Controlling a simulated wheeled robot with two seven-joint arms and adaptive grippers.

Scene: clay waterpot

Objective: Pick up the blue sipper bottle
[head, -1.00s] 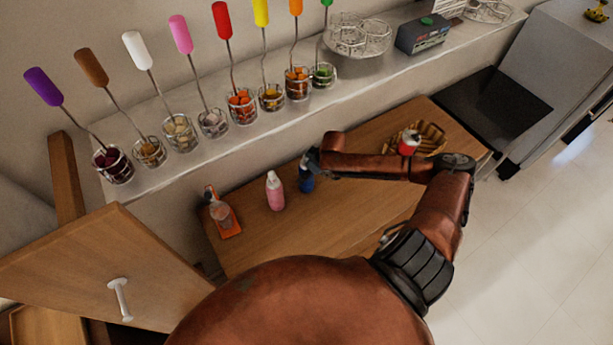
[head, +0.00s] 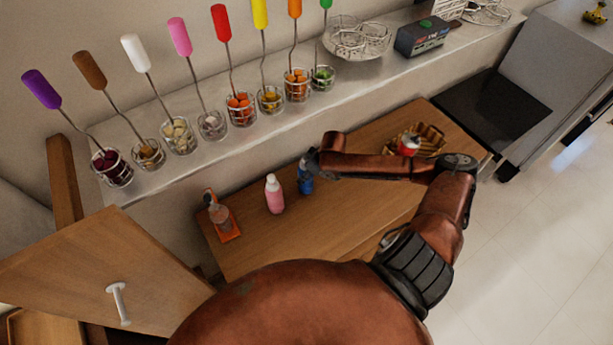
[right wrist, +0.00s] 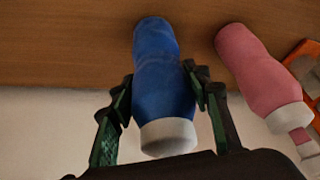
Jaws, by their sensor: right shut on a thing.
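The blue sipper bottle (head: 306,184) is on the wooden table in the head view, partly hidden by my right gripper (head: 308,164). In the right wrist view the bottle (right wrist: 163,75) has a blue body and a white cap end pointing toward the camera. The fingers of my right gripper (right wrist: 160,95) lie on both sides of it, shut on the bottle near its upper part. I cannot tell whether its base touches the table. My left gripper is not in view.
A pink bottle (head: 274,194) stands just left of the blue one, and also shows in the right wrist view (right wrist: 258,70). An orange-based dispenser (head: 222,219) is farther left. A basket with a red-and-white item (head: 409,145) is at right. The table (head: 350,215) front is clear.

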